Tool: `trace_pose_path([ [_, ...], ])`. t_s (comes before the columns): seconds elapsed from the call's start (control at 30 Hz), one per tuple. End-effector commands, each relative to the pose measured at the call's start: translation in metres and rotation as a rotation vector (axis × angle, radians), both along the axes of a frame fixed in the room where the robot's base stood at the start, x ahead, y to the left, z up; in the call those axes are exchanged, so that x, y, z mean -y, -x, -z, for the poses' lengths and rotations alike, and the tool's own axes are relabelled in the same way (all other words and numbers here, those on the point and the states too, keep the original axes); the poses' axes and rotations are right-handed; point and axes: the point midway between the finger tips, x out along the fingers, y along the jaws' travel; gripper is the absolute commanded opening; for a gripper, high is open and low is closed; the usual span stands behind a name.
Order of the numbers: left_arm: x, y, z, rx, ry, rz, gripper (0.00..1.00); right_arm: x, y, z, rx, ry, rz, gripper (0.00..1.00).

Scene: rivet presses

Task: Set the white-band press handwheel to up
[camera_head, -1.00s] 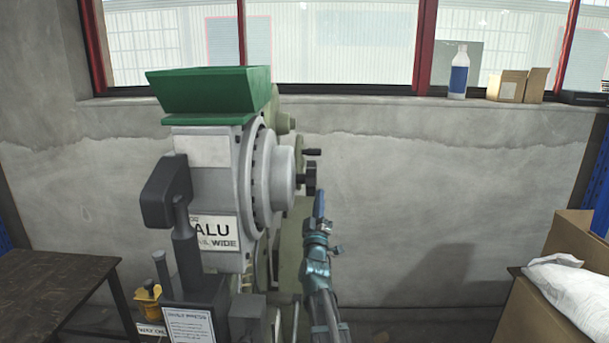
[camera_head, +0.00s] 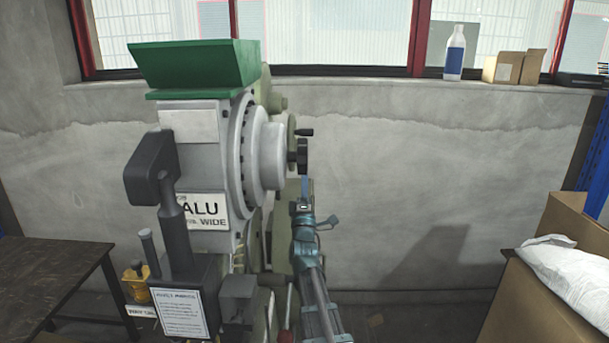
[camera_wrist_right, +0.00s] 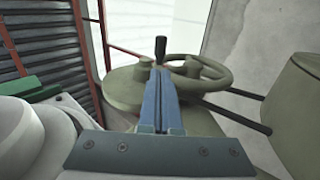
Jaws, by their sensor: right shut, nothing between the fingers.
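A grey press with a green hopper (camera_head: 195,68) and a white "ALU WIDE" label stands left of centre in the head view. An olive handwheel (camera_wrist_right: 212,72) with a dark handle (camera_wrist_right: 160,48) shows in the right wrist view, on an olive machine body. I cannot make out a white band. In the head view a dark handle (camera_head: 304,132) and a dark knob (camera_head: 301,156) stick out right of the press. My right gripper (camera_head: 305,182) is just below that knob. In the wrist view its blue fingers (camera_wrist_right: 159,75) are shut and empty, in front of the wheel; contact is unclear.
A dark table (camera_head: 50,275) stands at the left. Cardboard boxes and a white bag (camera_head: 565,265) are at the right. A bottle (camera_head: 455,55) stands on the window sill. Floor and wall right of the arm look clear.

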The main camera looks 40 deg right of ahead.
Motion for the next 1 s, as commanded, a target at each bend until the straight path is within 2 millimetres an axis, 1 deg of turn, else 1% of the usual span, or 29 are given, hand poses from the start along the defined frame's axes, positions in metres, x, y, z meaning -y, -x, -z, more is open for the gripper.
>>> trace_pose_path([
  [0.03,0.0,0.0,-0.01,0.0,0.0,0.0,0.5,0.006,-0.007,-0.01,0.0,0.0,0.0,0.0],
  [0.4,0.0,0.0,-0.057,0.0,0.0,0.0,0.5,0.044,-0.053,-0.057,0.0,0.0,0.001,0.0],
  [0.5,0.0,0.0,-0.067,0.0,0.0,0.0,0.5,0.052,-0.062,-0.066,0.0,0.0,0.0,0.0],
  [0.7,0.0,0.0,-0.072,0.0,0.0,0.0,0.5,0.059,-0.07,-0.072,0.001,-0.001,-0.001,0.0],
  [1.0,0.0,0.0,-0.072,0.0,0.0,0.0,0.5,0.059,-0.07,-0.072,0.001,-0.001,-0.001,0.0],
])
